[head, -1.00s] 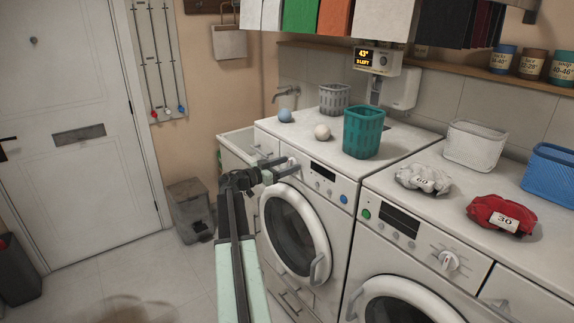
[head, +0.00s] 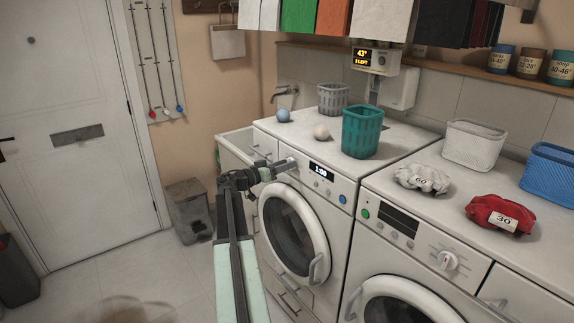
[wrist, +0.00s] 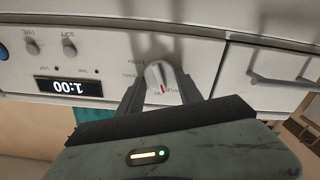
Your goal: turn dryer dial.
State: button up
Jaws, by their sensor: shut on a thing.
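The dryer (head: 345,186) is the left white front-loading machine, with a round door. Its dial (wrist: 158,76) is a pale round knob with a raised grip bar and a red mark, seen close up in the wrist view. My gripper (head: 284,166) reaches the left end of the dryer's panel, and its two fingers are shut on the dial, one on each side. The dryer's display (head: 321,171) is lit and reads 1:00; it also shows upside down in the wrist view (wrist: 68,87). In the head view my gripper mostly hides the dial.
A second machine (head: 408,225) with its own dial (head: 447,260) stands at right. On top are a teal basket (head: 361,131), two balls, a grey bundle (head: 422,179) and a red bundle (head: 500,214). A bin (head: 188,211) stands on the floor at left.

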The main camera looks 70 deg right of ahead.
jog(key=shift+f+n, duration=0.1)
jog(key=shift+n, duration=1.9)
jog(key=o, duration=1.3)
jog(key=v, duration=0.8)
jog(key=shift+s, duration=0.1)
